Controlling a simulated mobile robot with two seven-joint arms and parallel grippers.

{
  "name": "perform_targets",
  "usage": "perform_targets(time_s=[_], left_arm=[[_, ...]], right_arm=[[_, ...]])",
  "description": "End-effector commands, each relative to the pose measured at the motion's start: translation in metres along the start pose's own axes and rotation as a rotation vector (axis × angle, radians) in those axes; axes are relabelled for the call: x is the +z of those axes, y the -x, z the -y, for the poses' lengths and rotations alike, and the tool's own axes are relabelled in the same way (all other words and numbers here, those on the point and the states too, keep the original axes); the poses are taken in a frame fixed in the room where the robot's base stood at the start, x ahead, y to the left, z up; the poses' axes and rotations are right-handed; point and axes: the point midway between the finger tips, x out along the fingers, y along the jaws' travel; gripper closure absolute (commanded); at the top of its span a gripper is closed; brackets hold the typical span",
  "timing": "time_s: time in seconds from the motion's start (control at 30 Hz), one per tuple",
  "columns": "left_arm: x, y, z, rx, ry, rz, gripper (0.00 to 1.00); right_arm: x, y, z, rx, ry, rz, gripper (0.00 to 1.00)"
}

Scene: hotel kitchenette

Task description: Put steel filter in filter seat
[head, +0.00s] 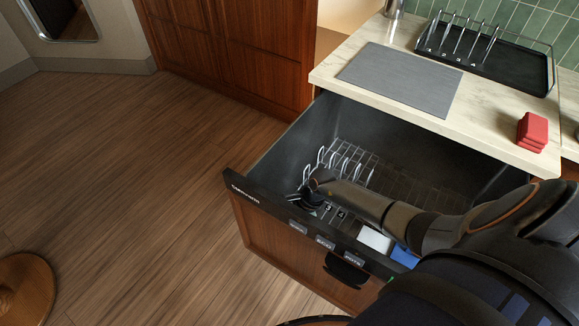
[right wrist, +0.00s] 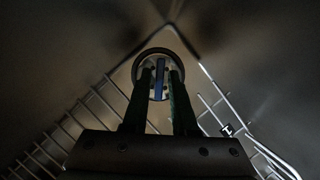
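My right arm reaches across the open drawer in the head view, and my right gripper (head: 312,196) is down inside it, near its front left corner. In the right wrist view, a round grey-rimmed part with a blue bar across its middle, which looks like the steel filter (right wrist: 160,78), lies between the two dark fingers of my right gripper (right wrist: 160,84). The fingers stand on either side of the bar; I cannot tell whether they press on it. In the head view the gripper hides the filter. I cannot make out the filter seat. My left gripper is not in view.
The drawer (head: 262,168) holds a wire rack (head: 345,160), with white (head: 375,239) and blue (head: 404,256) pieces near its front. Rack wires flank the gripper. Above are the counter (head: 500,142), grey mat (head: 400,78), black tray (head: 530,85) and red blocks (head: 532,132).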

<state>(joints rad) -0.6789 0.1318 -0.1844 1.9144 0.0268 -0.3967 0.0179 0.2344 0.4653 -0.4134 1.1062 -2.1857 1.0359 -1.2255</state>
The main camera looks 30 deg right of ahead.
Motion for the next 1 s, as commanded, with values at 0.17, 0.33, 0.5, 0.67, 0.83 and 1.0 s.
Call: perform_targets(time_s=[0.17, 0.33, 0.5, 0.67, 0.83, 1.0], left_arm=[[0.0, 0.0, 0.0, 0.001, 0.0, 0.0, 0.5], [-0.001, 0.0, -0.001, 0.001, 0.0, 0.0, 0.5], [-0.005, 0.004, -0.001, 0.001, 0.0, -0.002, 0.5], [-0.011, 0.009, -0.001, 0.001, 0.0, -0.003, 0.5], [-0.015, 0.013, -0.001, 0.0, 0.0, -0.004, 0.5], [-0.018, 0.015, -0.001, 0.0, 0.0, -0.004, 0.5]], right_arm=[[0.0, 0.0, 0.0, 0.001, 0.0, 0.0, 0.58], [0.0, 0.0, 0.0, 0.001, 0.0, 0.0, 0.58], [0.001, 0.009, 0.0, -0.001, 0.002, -0.001, 0.58], [0.001, 0.037, 0.0, -0.001, 0.004, -0.003, 0.58], [0.0, 0.073, 0.0, -0.001, 0.003, -0.004, 0.58], [0.001, 0.103, 0.0, -0.001, 0.003, -0.002, 0.58]])
